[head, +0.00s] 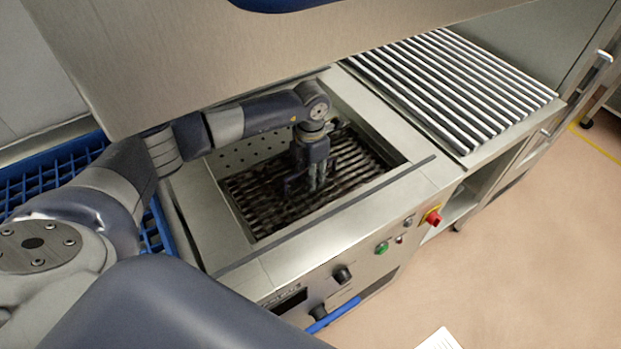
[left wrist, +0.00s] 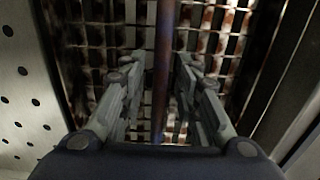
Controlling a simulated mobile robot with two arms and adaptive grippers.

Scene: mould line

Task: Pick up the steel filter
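The steel filter (head: 352,165) appears as a dark, brown-stained grate low inside the open steel basin. In the left wrist view its mesh (left wrist: 215,42) shows brown residue on the wires. A dark bar (left wrist: 163,60), perhaps its handle, runs between my fingers. My left gripper (head: 308,185) points down into the basin over the grate. In the left wrist view the left gripper (left wrist: 160,92) is open, one finger on each side of the bar, with gaps visible. I cannot tell how far the bar stands above the mesh. My right gripper is not in view.
The basin's steel rim (head: 398,137) surrounds my left gripper, with a perforated wall (head: 250,150) inside. A steel panel (head: 220,50) hangs over the back. A roller conveyor (head: 455,80) adjoins at right. A blue crate (head: 45,175) stands left. A red button (head: 433,217) sits on the front.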

